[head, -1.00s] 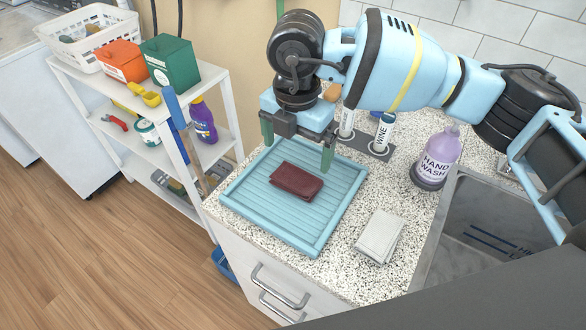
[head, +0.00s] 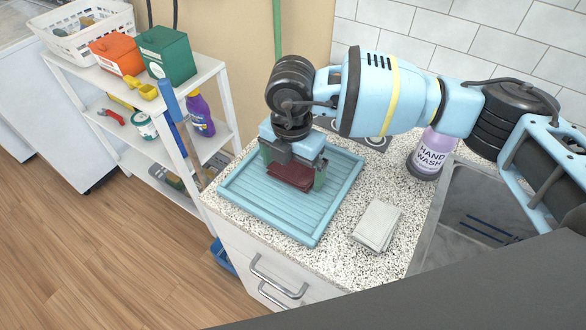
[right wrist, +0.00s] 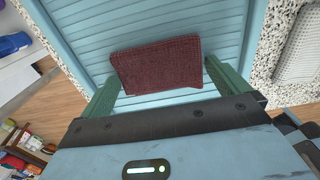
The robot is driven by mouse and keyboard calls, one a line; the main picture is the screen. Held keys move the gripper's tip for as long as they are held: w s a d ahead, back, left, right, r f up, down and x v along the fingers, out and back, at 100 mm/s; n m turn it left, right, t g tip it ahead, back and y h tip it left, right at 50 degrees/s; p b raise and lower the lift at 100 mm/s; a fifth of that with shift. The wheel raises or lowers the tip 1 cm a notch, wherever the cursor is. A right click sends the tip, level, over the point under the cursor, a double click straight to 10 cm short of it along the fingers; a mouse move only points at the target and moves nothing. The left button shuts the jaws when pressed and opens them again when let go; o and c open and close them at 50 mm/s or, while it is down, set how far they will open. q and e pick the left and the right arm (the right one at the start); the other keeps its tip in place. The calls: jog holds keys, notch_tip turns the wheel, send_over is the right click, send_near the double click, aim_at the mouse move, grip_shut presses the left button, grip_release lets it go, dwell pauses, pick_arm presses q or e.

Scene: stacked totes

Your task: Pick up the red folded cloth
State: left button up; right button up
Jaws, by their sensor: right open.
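The dark red folded cloth (head: 290,177) lies on the ribbed light-blue tray (head: 258,207) on the speckled counter. In the right wrist view the cloth (right wrist: 157,64) lies flat between and just beyond the fingers. My right gripper (head: 292,175) is over the tray, pointing down, with its green fingers apart on either side of the cloth. The right gripper (right wrist: 158,85) is open and empty in the wrist view. The gripper body hides the far part of the cloth in the head view. My left gripper is not in view.
A grey-white folded cloth (head: 377,226) lies right of the tray. A purple hand wash bottle (head: 432,152) stands beside the sink (head: 480,215). A white shelf (head: 205,72) with containers stands left of the counter.

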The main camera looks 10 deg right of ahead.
aim_at(292, 171)
jog(key=c, duration=0.7)
jog(key=shift+r, duration=0.1)
jog(key=shift+r, duration=0.45)
jog(key=r, duration=0.1)
jog(key=s+r, duration=0.1)
jog(key=shift+r, duration=0.3)
jog(key=s, duration=0.5)
jog(key=s+r, duration=0.1)
jog(key=s, duration=0.4)
jog(key=s+a, duration=0.1)
jog(key=s, duration=0.4)
jog(key=shift+r, duration=0.2)
